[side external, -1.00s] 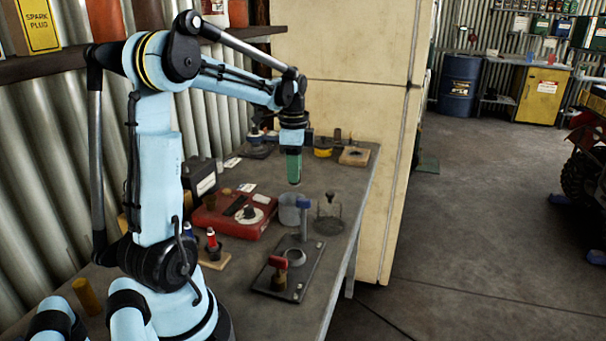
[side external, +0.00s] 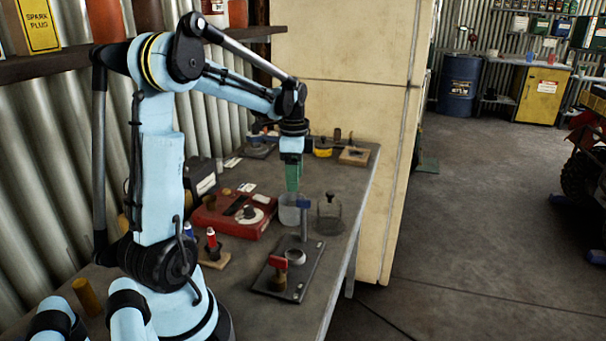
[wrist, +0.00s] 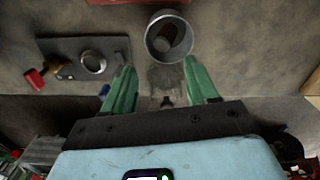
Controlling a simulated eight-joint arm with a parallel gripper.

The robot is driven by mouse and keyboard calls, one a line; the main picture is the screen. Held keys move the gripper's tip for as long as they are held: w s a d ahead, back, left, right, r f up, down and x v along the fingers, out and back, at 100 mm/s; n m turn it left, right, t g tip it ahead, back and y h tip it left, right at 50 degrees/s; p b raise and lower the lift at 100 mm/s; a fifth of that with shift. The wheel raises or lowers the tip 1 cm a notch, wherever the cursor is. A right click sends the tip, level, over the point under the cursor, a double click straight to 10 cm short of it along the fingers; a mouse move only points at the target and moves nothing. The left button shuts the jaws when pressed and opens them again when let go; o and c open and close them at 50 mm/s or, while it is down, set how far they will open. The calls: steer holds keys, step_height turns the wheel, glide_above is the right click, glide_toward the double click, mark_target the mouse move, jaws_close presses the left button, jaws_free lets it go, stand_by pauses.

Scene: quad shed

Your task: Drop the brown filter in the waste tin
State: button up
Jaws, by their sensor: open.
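The grey waste tin (side external: 289,211) stands on the bench beside the red case, and in the wrist view the round tin (wrist: 150,45) shows from above. A dark brown cylinder, apparently the brown filter (wrist: 166,42), lies inside the tin; the side view does not show it. My gripper (side external: 292,186) points down just above the tin. In the wrist view its green fingers (wrist: 158,64) are spread apart with nothing between them.
A red case (side external: 222,217) lies left of the tin. A clear jar with a dark knob (side external: 330,218) stands close to its right. A dark plate (side external: 268,277) with a ring, a red-topped piece and a blue-topped post lies nearer. The bench edge is on the right.

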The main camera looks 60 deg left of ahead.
steer(key=shift+r, duration=0.15)
step_height(320, 180, up, 12)
stand_by(0.5)
steer(key=s+d+f+n+t, duration=0.1)
steer(key=d+f+n+t, duration=0.2)
steer(key=d, duration=0.9)
steer(key=s+d+f+n+t, duration=0.1)
steer(key=d+f+n+t, duration=0.2)
steer(key=d+f, duration=0.4)
steer(key=shift+s+d+n+t, duration=0.25)
steer(key=shift+d+n+t, duration=0.25)
steer(key=shift+d, duration=2.4)
steer(key=shift+r, duration=0.1)
